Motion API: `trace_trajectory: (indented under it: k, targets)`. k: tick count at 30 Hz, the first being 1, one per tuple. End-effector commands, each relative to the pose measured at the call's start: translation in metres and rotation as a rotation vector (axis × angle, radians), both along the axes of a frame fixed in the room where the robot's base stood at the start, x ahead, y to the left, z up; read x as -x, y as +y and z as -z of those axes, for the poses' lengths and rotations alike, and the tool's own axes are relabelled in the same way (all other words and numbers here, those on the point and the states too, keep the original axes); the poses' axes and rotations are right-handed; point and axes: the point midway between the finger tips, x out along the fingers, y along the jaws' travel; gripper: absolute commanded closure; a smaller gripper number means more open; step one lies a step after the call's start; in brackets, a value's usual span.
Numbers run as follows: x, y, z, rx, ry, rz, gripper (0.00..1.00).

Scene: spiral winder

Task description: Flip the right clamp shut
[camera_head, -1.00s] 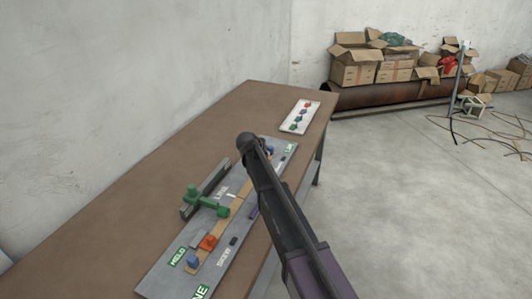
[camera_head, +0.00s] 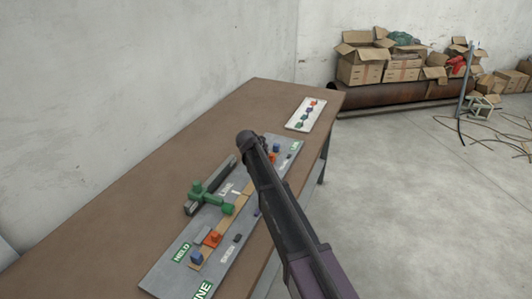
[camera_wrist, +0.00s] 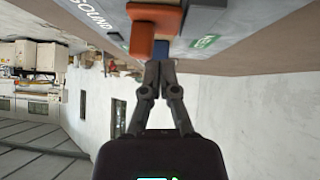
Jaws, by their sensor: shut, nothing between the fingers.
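A grey board (camera_head: 168,272) lies on the brown table and carries small orange and blue parts at both ends. At its far end, an orange part (camera_head: 273,158) and a blue part (camera_head: 276,148) show beside my dark arm, which hides some of that end. In the wrist view, my gripper (camera_wrist: 160,64) is shut and empty. Its fingertips are close to an orange block (camera_wrist: 141,40) and a blue piece (camera_wrist: 161,47); I cannot tell whether they touch. My fingertips are hidden in the head view.
A green fixture (camera_head: 207,196) stands mid-board. Another orange part (camera_head: 213,238) and blue part (camera_head: 196,257) sit at the near end. A white card (camera_head: 305,115) with coloured pieces lies at the table's far end. The table (camera_head: 130,160) is bare toward the wall.

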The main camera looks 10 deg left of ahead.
Motion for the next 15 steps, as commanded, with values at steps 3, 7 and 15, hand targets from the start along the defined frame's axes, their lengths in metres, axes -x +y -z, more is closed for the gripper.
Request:
trace_trajectory:
  k: [3, 7, 15]
  targets:
    - [0.000, 0.000, 0.000, 0.000, 0.000, 0.000, 1.00]
    - [0.000, 0.000, -0.002, 0.000, 0.000, 0.000, 1.00]
    - [0.000, -0.001, -0.014, 0.000, 0.000, 0.000, 1.00]
